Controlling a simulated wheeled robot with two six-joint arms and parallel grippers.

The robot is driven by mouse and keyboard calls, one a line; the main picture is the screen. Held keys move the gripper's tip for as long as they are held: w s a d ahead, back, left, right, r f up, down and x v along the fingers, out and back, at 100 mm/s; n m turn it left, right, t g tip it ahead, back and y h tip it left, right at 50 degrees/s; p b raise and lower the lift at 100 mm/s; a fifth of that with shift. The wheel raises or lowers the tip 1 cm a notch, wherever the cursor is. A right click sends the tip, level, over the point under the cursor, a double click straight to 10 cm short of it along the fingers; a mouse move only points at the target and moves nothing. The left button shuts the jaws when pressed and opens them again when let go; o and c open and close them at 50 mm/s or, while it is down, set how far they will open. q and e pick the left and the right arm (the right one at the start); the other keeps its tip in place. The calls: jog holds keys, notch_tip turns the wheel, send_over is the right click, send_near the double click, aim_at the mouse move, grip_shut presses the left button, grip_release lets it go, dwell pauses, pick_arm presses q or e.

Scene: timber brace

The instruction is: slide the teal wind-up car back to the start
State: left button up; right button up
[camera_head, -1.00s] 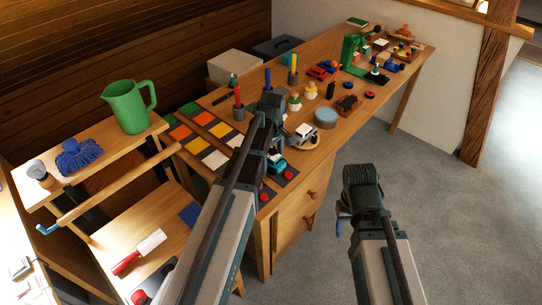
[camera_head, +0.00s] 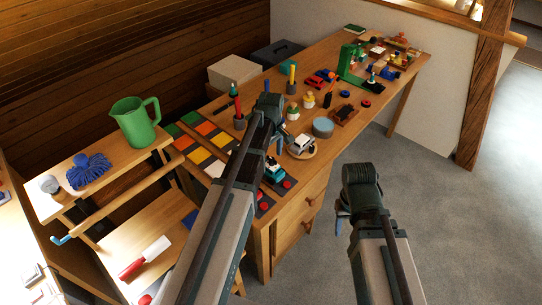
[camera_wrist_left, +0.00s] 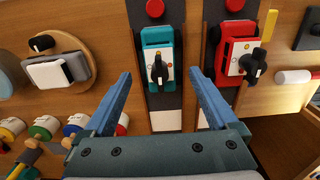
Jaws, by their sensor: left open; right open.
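The teal wind-up car (camera_head: 274,172) is on a dark strip at the bench's near end, beside my left arm. The left wrist view shows the teal car (camera_wrist_left: 158,72) from above, with a dark winding key on top, a red button beyond it and white patches on the near side. My left gripper (camera_wrist_left: 162,76) is open and empty, its fingers appearing on either side of the car, apart from it; height above it is unclear. In the head view the left gripper (camera_head: 267,112) is mostly hidden by its own wrist. My right gripper (camera_head: 341,218) hangs over open floor.
A red car (camera_wrist_left: 235,52) is on the neighbouring strip to the right. A white car (camera_wrist_left: 58,72) on a round wooden board is to the left. A green jug (camera_head: 134,122) stands on the side shelf.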

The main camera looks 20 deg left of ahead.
pick_arm(q)
notch_tip(320, 180, up, 8)
jog(key=p, duration=0.6)
jog(key=shift+p, duration=0.4)
jog(key=s+d+m+y, duration=0.1)
jog(key=s+d+m, duration=1.6)
jog(key=s, duration=0.2)
jog(key=shift+d, duration=0.15)
